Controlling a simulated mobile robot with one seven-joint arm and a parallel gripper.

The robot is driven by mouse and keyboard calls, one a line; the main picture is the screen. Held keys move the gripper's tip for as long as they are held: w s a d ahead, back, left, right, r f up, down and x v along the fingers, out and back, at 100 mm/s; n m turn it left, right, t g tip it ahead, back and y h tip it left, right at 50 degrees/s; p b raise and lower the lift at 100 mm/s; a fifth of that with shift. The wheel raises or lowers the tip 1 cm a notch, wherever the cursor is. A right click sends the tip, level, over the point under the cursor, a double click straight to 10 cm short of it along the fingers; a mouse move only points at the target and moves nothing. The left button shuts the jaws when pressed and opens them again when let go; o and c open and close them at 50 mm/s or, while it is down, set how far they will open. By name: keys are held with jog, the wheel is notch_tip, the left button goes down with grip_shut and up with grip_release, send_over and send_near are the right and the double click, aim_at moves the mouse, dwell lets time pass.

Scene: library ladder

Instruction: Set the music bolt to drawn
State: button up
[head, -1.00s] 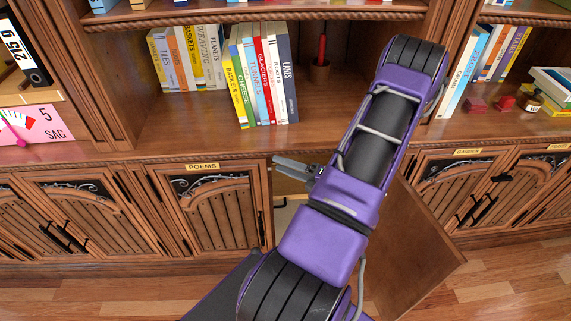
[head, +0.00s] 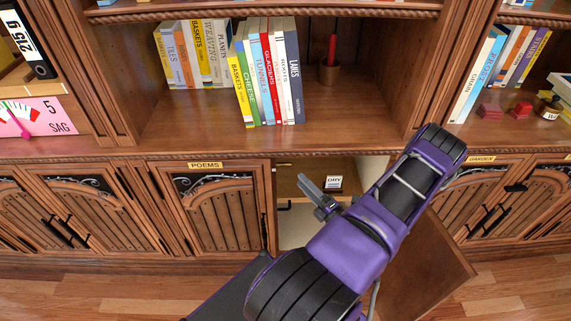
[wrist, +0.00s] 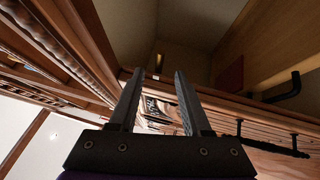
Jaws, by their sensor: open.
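I cannot pick out a bolt marked music for certain. A small brass piece (head: 284,164) shows high inside the open cabinet, near the POEMS door's upper corner; I cannot tell whether it is the bolt. A brass piece (wrist: 159,61) also shows inside the cabinet in the wrist view. The POEMS door (head: 215,215) is shut, left of the opening. The open door (head: 430,270) stands swung out at the right, partly behind my arm. My gripper (head: 306,184) is in front of the opening, below the shelf edge. Its fingers (wrist: 158,95) are apart with nothing between them.
Inside the cabinet is a wooden front with a DRY card (head: 334,183) and a dark handle (head: 283,206). The shelf above holds leaning books (head: 265,75) and a brown cup (head: 329,72) with a red stick. Floor (head: 110,286) is clear at lower left.

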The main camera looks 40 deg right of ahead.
aim_at(285, 164)
jog(key=w, duration=0.3)
jog(key=w+r, duration=0.1)
jog(key=w, duration=0.2)
jog(key=w+d, duration=0.1)
jog(key=w, duration=0.2)
jog(key=shift+w+r, duration=0.15)
jog(key=shift+r, duration=0.05)
grip_shut()
dwell(1.0)
